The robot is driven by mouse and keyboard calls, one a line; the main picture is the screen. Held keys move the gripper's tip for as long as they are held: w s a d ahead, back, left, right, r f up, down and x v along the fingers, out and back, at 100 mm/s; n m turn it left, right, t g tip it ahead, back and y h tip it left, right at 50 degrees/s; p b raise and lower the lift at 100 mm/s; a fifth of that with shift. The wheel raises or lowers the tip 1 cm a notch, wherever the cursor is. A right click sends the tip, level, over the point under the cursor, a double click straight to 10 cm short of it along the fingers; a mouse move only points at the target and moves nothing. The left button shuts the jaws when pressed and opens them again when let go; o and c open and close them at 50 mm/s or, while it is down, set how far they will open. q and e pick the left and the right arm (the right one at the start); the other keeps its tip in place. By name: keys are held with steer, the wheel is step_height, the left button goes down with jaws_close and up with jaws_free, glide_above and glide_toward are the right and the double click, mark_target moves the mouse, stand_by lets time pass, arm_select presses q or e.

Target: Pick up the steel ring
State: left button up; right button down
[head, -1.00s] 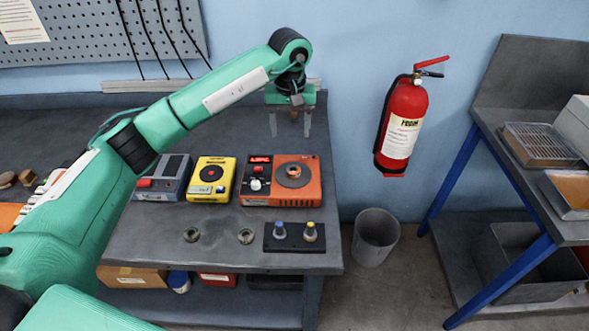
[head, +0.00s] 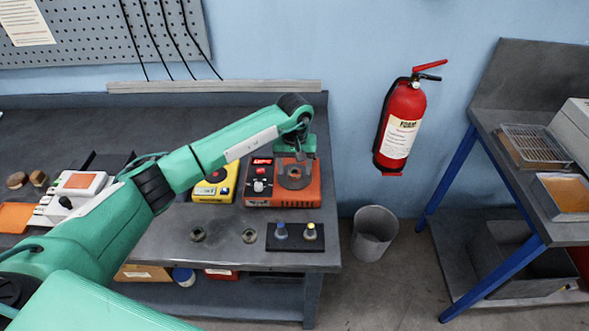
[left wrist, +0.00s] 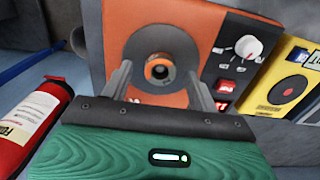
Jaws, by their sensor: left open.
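The orange unit (head: 256,200) stands near the right end of the bench, with a dark round plate on top. What looks like the steel ring (head: 295,172) is small and round at the middle of that plate. My left gripper (head: 293,174) is over the plate, pointing down, open and empty. In the left wrist view its fingers (left wrist: 160,74) are on either side of the ring, apart from it. The remaining height is hard to tell. My right gripper is not in view.
A yellow unit (head: 208,192) stands left of the orange unit. In front are two dull round pieces (head: 197,234) (head: 249,236) and a black holder (head: 296,246) with two capped pieces. A red extinguisher (head: 402,125) hangs on the wall. A bin (head: 374,234) stands beyond the bench end.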

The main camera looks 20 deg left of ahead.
arm_select(q)
steer(key=shift+f, duration=0.4)
steer(key=c, duration=1.1)
steer(key=shift+c, duration=0.6)
steer(key=shift+r, duration=0.1)
